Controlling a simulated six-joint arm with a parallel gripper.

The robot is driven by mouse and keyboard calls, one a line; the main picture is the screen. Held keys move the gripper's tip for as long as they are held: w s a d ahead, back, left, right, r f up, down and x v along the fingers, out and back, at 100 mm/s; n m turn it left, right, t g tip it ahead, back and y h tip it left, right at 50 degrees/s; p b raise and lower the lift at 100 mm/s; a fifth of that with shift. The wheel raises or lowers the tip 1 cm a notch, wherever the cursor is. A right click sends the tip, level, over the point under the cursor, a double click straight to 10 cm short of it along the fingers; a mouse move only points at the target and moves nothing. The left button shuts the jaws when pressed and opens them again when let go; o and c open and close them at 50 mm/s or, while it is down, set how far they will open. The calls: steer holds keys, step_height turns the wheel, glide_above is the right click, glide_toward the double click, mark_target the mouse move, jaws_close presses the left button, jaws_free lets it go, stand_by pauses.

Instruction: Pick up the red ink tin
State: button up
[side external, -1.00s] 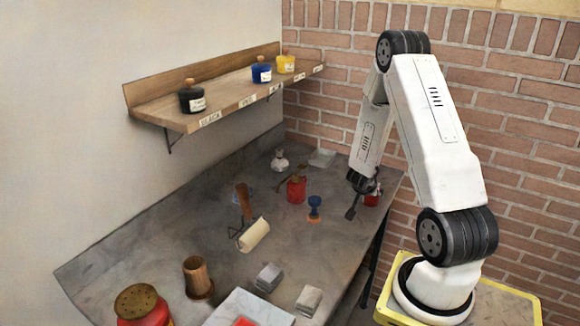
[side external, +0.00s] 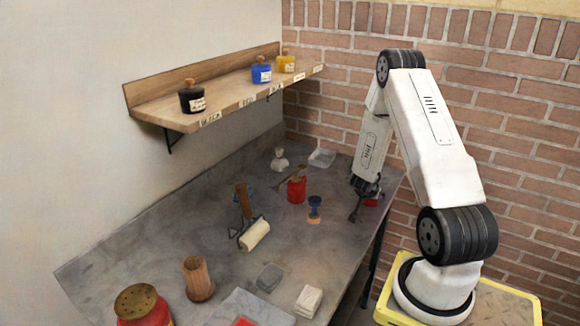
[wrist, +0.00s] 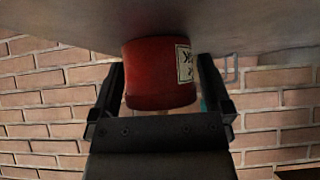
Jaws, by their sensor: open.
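The red ink tin (wrist: 158,75) fills the middle of the wrist view, with a pale label showing dark marks on its right side. In the wrist view my gripper (wrist: 165,90) is open, with one dark finger on each side of the tin. A gap shows on the left; whether the right finger touches it I cannot tell.
A roller (side external: 254,235), a wooden cup (side external: 198,279) and a large red can (side external: 143,306) are farther off. The shelf (side external: 225,92) holds black, blue and yellow jars.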

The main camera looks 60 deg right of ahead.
stand_by(0.4)
steer(key=c, duration=1.3)
steer(key=shift+c, duration=0.2)
steer(key=shift+r, duration=0.2)
steer(key=shift+r, duration=4.8)
